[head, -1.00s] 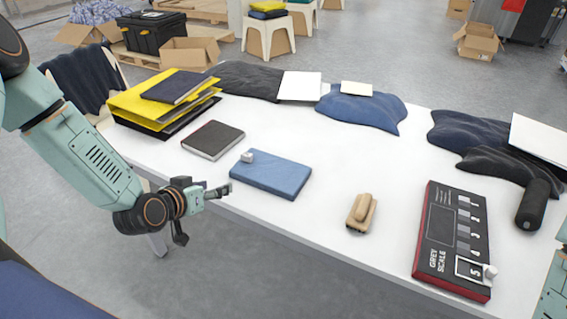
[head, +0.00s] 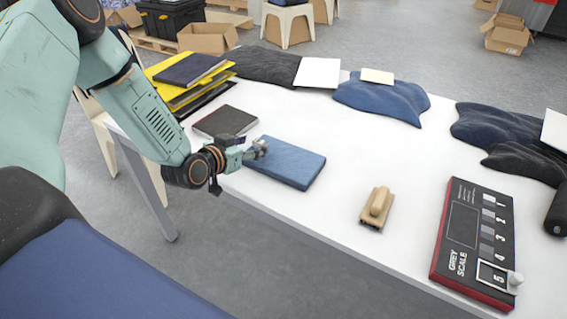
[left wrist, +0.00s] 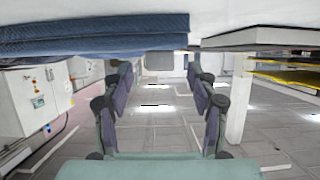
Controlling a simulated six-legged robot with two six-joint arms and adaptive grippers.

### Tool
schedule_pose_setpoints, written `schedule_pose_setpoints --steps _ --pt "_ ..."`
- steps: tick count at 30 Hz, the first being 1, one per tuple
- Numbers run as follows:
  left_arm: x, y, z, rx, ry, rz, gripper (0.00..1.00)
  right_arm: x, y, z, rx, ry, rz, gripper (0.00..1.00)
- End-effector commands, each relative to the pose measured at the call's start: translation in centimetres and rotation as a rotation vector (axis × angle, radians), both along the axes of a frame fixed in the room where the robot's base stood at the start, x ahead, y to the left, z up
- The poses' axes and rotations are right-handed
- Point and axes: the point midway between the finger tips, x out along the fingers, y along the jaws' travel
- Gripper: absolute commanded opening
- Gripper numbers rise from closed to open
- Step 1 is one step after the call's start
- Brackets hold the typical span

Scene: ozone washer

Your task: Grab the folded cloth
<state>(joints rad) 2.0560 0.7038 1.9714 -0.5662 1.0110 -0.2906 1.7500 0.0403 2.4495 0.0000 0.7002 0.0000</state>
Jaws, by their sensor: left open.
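The folded blue cloth (head: 290,164) lies flat as a thick rectangle near the table's front edge. It also shows along the top left of the left wrist view (left wrist: 95,38). My left gripper (head: 240,160) is at the cloth's left end, by the front edge of the table, and overlaps that end in the head view. I cannot tell whether it touches the cloth. In the left wrist view its two fingers (left wrist: 159,80) stand wide apart with nothing between them. My right gripper is out of view.
A dark notebook (head: 222,121) lies just behind the gripper, with yellow folders (head: 215,77) farther left. A wooden brush (head: 377,207) and a grey scale board (head: 474,240) lie to the right. Dark cloths and white cards line the back. The table between cloth and brush is clear.

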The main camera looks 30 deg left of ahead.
Motion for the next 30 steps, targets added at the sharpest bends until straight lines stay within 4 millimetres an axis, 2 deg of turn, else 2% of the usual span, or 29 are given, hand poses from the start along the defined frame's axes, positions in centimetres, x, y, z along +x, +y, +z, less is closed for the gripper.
schedule_pose_setpoints --steps 1,6,14,30 --pt "0.8 -0.1 -0.6 0.004 0.000 -0.004 0.58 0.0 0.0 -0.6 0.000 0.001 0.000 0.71" --pt "2.3 -0.2 -1.1 0.002 0.002 -0.003 0.58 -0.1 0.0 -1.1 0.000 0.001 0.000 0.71" --pt "2.5 -0.2 -1.0 -0.001 0.002 -0.003 0.58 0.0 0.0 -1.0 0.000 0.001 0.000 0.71" --pt "2.5 -0.2 -1.0 0.000 0.002 -0.003 0.13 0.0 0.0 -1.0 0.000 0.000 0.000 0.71"
